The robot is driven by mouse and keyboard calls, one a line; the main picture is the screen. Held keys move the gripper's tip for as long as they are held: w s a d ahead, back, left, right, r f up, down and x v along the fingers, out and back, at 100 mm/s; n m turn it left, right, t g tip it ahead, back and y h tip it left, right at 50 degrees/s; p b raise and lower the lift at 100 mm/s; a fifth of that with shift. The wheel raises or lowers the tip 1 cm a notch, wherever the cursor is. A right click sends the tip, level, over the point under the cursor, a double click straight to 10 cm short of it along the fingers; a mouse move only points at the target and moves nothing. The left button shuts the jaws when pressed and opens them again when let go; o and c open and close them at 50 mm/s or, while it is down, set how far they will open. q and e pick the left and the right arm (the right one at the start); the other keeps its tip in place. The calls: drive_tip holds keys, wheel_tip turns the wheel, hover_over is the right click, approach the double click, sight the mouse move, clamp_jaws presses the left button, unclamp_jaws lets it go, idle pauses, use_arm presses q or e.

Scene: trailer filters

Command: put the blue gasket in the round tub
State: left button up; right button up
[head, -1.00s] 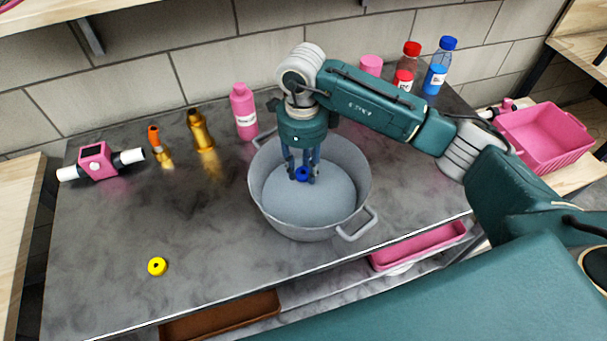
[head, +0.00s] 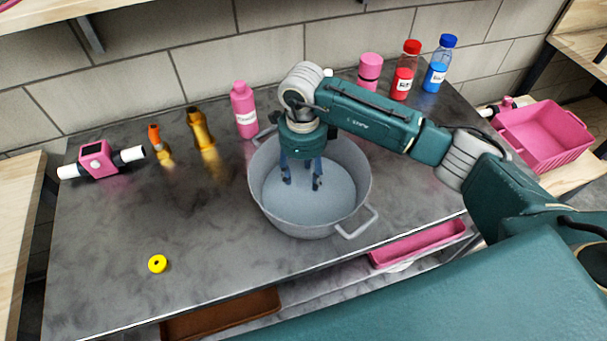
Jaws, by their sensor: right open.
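The round tub (head: 300,230) is a grey pot with two side handles, standing on the dark worktop. My right gripper (head: 302,181) points down inside the tub's opening, its fingers spread apart with nothing seen between them. I cannot make out the blue gasket in the head view now; the gripper and its arm cover part of the tub's inside. My left gripper is not in view.
A yellow ring (head: 157,264) lies on the worktop at front left. A pink bottle (head: 243,110) stands close behind the tub. A red-capped bottle (head: 404,72) and a blue-capped bottle (head: 439,65) stand at back right.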

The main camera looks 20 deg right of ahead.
sight(303, 179)
drive_tip(key=shift+r, duration=0.55)
wheel_tip(303, 179, up, 11)
drive_tip(key=b, duration=0.2)
drive_tip(key=shift+r, duration=0.1)
